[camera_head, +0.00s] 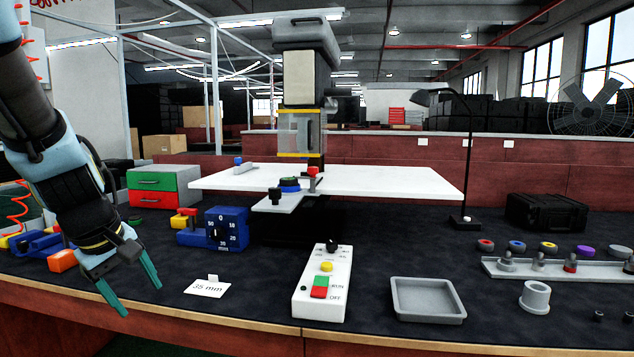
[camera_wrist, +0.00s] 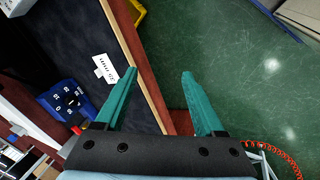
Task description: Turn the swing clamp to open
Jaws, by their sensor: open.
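My gripper (camera_head: 140,299) is at the left, low near the bench's front edge, well apart from the clamp. Its two green fingers are spread and empty. In the wrist view my gripper (camera_wrist: 160,73) hangs over the bench edge and green floor, and the clamp is not seen there.
A blue dial block (camera_head: 226,230), a "35 mm" card (camera_head: 207,288), a white switch box (camera_head: 323,284) and a grey tray (camera_head: 427,299) stand on the dark bench. A machine head (camera_head: 302,80) overhangs the white table. A lamp (camera_head: 466,170) stands at its right.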

